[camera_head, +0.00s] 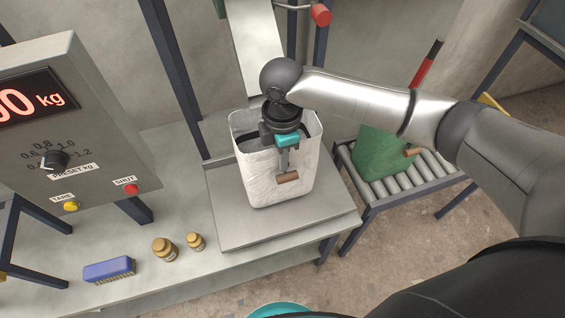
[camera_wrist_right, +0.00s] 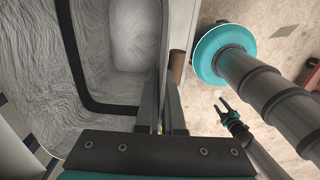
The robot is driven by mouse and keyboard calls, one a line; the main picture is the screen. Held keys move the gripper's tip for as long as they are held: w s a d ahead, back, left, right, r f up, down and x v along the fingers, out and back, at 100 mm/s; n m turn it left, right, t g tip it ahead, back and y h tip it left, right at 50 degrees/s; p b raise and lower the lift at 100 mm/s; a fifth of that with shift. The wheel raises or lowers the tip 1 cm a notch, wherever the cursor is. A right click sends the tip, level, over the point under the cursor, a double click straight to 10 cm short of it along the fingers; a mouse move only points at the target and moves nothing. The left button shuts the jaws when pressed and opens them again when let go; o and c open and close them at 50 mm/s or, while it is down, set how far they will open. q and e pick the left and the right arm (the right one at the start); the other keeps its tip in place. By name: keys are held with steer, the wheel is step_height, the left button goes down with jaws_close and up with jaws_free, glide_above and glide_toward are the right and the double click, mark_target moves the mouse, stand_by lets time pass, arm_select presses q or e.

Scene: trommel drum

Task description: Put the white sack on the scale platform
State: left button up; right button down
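The white sack (camera_head: 262,188) is upright and open-topped over the scale platform (camera_head: 236,232); its base appears to rest on the plate. It has a dark band inside and a brown handle (camera_head: 288,178) on its front. My right gripper (camera_head: 284,160) reaches down at the sack's rim. In the right wrist view its fingers (camera_wrist_right: 167,105) are close together on either side of the sack's wall, beside the handle. The sack's inside (camera_wrist_right: 135,40) also shows there. My left gripper (camera_wrist_right: 230,113) is far below in that view, empty, with its fingers apart.
A control box (camera_head: 85,130) with a kg display, dial and buttons stands left. A green sack (camera_head: 378,152) sits on the roller conveyor (camera_head: 405,172) at right. A chute (camera_head: 257,45) and posts stand behind.

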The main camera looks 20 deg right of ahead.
steer(key=shift+f, duration=0.9)
steer(key=c, duration=1)
jaws_free()
steer(key=shift+f, duration=0.1)
steer(key=shift+c, duration=0.2)
step_height(320, 180, up, 12)
steer(key=p, duration=0.2)
steer(key=shift+r, duration=0.2)
